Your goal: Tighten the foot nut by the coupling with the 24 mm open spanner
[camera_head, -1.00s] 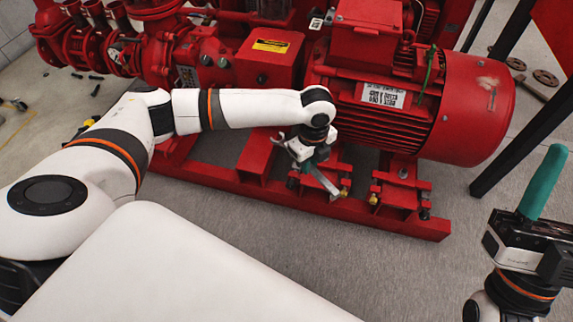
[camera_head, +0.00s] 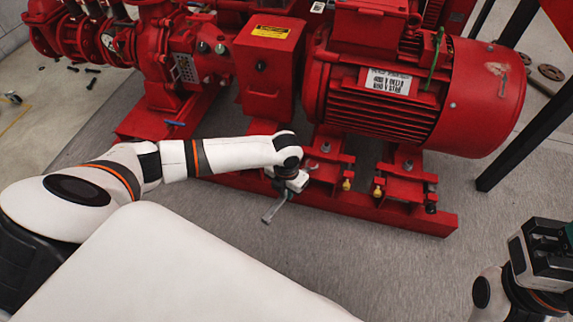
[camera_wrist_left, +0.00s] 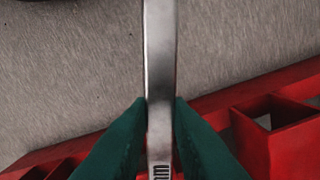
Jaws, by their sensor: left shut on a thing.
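My left gripper (camera_head: 282,191) is shut on the spanner (camera_head: 272,210), a grey metal tool held low in front of the red base frame. In the left wrist view, the green fingers (camera_wrist_left: 160,125) pinch the spanner's shank (camera_wrist_left: 160,60), which runs up out of the picture, so its end is hidden. The foot nut by the coupling (camera_head: 326,147) shows as a small grey nut on the motor's near-left foot, just right of and above my left gripper, apart from the spanner. My right gripper (camera_head: 566,240) is cut off at the right edge.
The red motor (camera_head: 420,95) and the coupling guard (camera_head: 268,75) stand behind my left arm. Another foot nut (camera_head: 408,164) is farther right. Brass jacking bolts (camera_head: 346,185) stick out at the front. Grey floor (camera_head: 370,255) before the frame is free.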

